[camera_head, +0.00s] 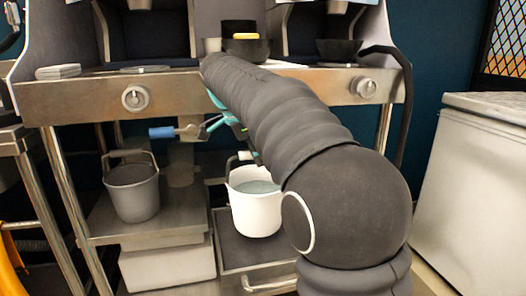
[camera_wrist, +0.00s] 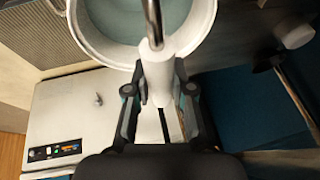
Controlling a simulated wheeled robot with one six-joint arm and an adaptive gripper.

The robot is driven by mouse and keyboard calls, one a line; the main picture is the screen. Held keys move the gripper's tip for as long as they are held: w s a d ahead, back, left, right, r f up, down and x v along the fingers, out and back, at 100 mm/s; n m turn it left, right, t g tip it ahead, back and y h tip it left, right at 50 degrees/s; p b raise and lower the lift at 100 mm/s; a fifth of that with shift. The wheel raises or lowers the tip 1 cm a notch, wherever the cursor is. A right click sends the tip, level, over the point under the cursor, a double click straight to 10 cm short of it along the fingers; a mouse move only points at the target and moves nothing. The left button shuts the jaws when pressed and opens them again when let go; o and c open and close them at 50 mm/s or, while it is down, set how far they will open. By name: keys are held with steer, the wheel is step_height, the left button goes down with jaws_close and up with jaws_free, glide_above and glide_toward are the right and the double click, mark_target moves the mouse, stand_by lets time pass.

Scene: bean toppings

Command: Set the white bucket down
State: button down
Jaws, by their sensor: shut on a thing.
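The white bucket (camera_head: 257,212) hangs upright below my arm in the head view, with grey-green contents inside. In front of the lower shelf it appears over a dark tray (camera_head: 228,254); I cannot tell whether its base touches it. In the wrist view the bucket's rim (camera_wrist: 92,45) shows at the top, with pale green contents. My gripper (camera_wrist: 158,92) is shut on the white grip of the bucket's handle (camera_wrist: 157,62). In the head view my gripper is partly hidden behind my arm.
A grey bucket (camera_head: 132,190) stands on the lower shelf (camera_head: 100,222) to the left. A steel counter (camera_head: 200,97) with knobs runs above. A dark bowl (camera_head: 246,49) with something yellow sits on it. A white chest (camera_head: 470,175) stands at the right.

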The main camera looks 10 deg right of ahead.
steer(key=shift+f, duration=1.55)
steer(key=c, duration=1)
jaws_free()
steer(key=shift+f, duration=0.15)
steer(key=shift+f+b, duration=0.1)
steer(key=shift+b, duration=0.3)
steer(key=p+v, duration=0.3)
steer(key=v, duration=1.1)
steer(key=shift+s+d, duration=0.25)
steer(key=shift+d, duration=0.1)
